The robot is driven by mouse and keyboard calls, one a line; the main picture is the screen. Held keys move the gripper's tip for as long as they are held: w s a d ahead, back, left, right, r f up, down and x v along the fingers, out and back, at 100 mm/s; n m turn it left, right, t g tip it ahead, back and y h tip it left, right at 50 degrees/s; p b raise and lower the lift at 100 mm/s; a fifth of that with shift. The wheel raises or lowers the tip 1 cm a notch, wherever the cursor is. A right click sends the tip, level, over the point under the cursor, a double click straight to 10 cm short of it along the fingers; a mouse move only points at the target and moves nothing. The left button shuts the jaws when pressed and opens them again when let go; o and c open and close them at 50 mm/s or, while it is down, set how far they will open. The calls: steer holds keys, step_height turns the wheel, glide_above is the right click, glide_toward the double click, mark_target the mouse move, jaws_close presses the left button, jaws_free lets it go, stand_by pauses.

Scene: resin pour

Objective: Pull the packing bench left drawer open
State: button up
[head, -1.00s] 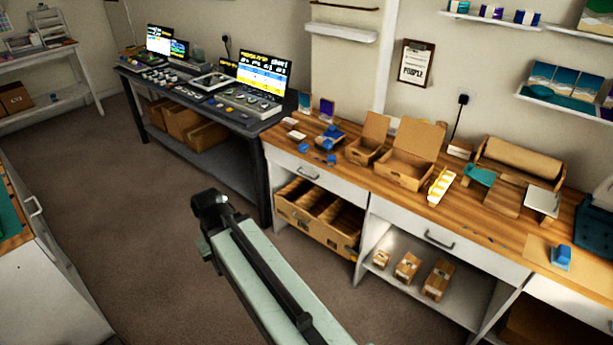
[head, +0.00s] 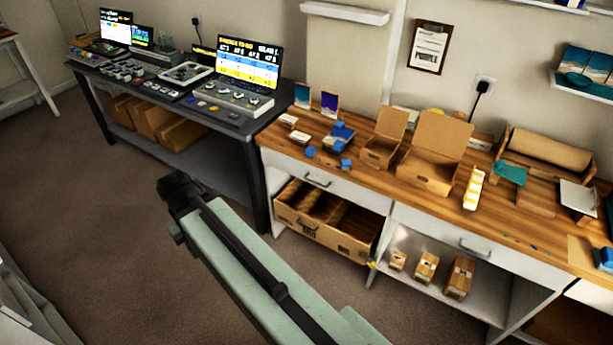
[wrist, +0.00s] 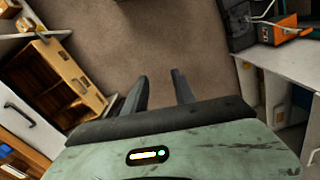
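The packing bench (head: 385,213) has a wooden top and white drawer fronts. Its left drawer (head: 345,189) looks shut, flush with the bench front, with a dark bar handle (head: 318,181). In the wrist view a white drawer front with a dark handle (wrist: 20,115) shows at the left edge. My gripper (wrist: 161,88) is open and empty, its two dark fingers apart over bare floor, to the right of that handle and clear of it. In the head view my arm reaches in front of the bench; its fingers cannot be made out there.
A wooden crate (head: 322,232) stands under the left drawer, jutting near the bench front. A dark table (head: 240,131) with screens and devices adjoins on the left. Small boxes (head: 426,267) sit on the lower shelf. Carpet (head: 90,220) in front is clear.

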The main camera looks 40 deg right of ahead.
steer(key=w+d+f+m+t+y+b, duration=0.2)
steer(key=w+d+f+b, duration=0.15)
steer(key=f+b, duration=0.3)
steer(key=w+d+f+m+t+y+b, duration=0.1)
steer(key=w+d+f+m+y+b, duration=0.15)
steer(key=d+f+b, duration=0.4)
steer(key=w+d+f+m+t+b, duration=0.3)
steer(key=w+d+m+t+b, duration=0.15)
steer(key=d+b, duration=0.55)
steer(key=m+t+h+b, duration=0.7)
steer(key=m+t+b, duration=0.2)
steer(key=m+b, duration=0.55)
glide_toward(314, 182)
steer(key=shift+n, duration=0.85)
steer(key=w, duration=0.3)
steer(key=w+d+f+b, duration=0.1)
steer(key=w, duration=0.2)
steer(key=w+d, duration=0.1)
steer(key=w, duration=0.3)
steer(key=shift+f, duration=0.35)
jaws_close()
